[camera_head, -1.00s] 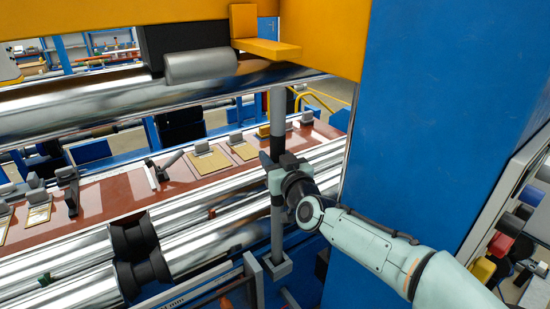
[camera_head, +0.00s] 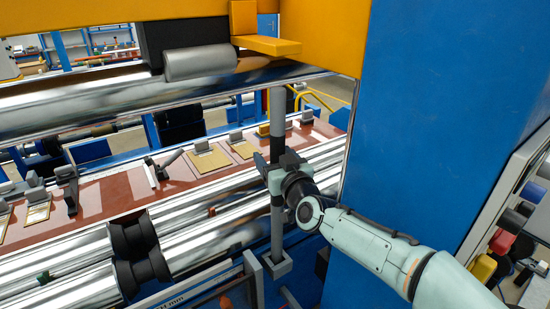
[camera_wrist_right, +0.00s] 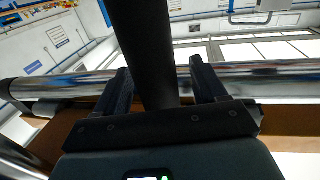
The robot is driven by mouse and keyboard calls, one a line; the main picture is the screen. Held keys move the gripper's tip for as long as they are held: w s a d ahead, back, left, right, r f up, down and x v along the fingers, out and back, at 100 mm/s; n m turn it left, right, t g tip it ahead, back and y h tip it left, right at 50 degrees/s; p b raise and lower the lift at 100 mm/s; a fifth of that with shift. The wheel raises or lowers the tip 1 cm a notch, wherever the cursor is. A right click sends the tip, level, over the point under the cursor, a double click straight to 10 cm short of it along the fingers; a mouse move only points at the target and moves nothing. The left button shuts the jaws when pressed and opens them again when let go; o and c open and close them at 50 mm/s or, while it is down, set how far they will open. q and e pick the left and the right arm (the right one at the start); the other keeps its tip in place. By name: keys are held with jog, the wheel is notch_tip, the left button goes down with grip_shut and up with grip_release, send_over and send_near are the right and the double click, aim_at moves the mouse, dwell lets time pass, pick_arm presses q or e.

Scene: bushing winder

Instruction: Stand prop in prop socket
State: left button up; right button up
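The prop (camera_head: 277,112) is a grey upright post in the head view. Its lower end stands in the square grey prop socket (camera_head: 277,266), and its upper end reaches up to the shiny upper roller. My right gripper (camera_head: 277,161) is open around the middle of the prop, one finger on each side. In the right wrist view the prop (camera_wrist_right: 145,45) shows dark between the spread fingers of the gripper (camera_wrist_right: 165,85), with a gap at the right finger. The inside of the socket is hidden. My left gripper is not in view.
Shiny lower rollers (camera_head: 200,226) with black collars lie left of the prop. A blue machine column (camera_head: 430,110) stands close on the right. A yellow bracket (camera_head: 265,45) hangs above. A red-brown table (camera_head: 110,200) is behind.

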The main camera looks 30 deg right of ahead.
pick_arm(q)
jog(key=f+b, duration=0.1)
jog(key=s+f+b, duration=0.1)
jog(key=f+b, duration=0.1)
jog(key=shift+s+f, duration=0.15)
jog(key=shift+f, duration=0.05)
pick_arm(e)
jog(key=s+a, duration=0.1)
jog(key=s, duration=1.2)
jog(key=shift+s+a, duration=0.15)
jog(key=shift+a, duration=0.1)
